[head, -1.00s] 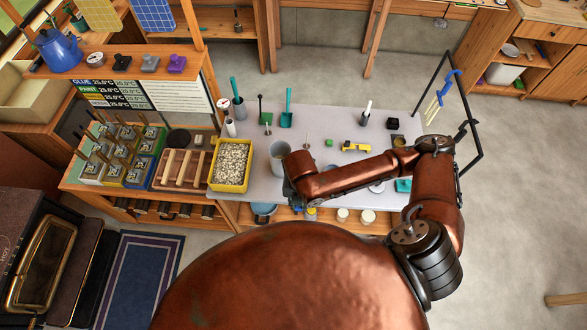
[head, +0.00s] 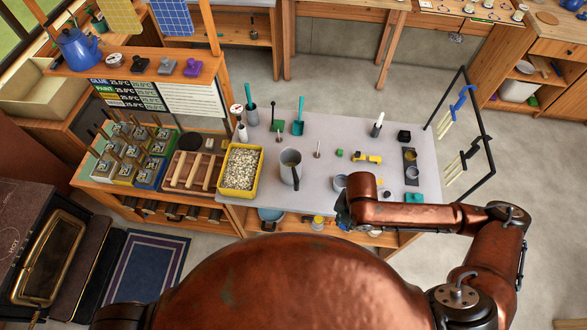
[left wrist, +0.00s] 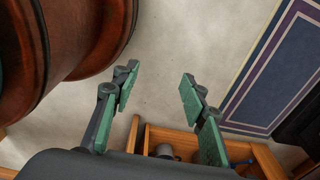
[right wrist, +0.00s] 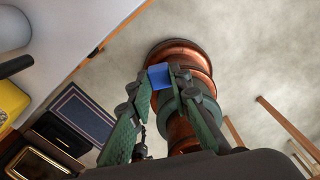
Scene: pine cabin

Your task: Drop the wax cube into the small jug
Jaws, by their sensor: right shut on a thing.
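The small jug (head: 290,158) is grey with a dark handle and stands upright on the grey worktop, right of the yellow bin. What looks like its grey side (right wrist: 14,28) shows at the top left of the right wrist view. My right gripper (right wrist: 158,84) is shut on a blue cube (right wrist: 158,74), the wax cube, between its fingertips. In the head view the right arm's end is near the worktop's front edge, right of and nearer than the jug; its fingers are hidden there. My left gripper (left wrist: 155,88) is open and empty above the floor.
The yellow bin (head: 258,180) of pale pieces stands left of the jug. A thin peg (head: 317,150) and a small grey cup (head: 340,182) are to its right. A black rack (head: 487,150) rises at the worktop's right end.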

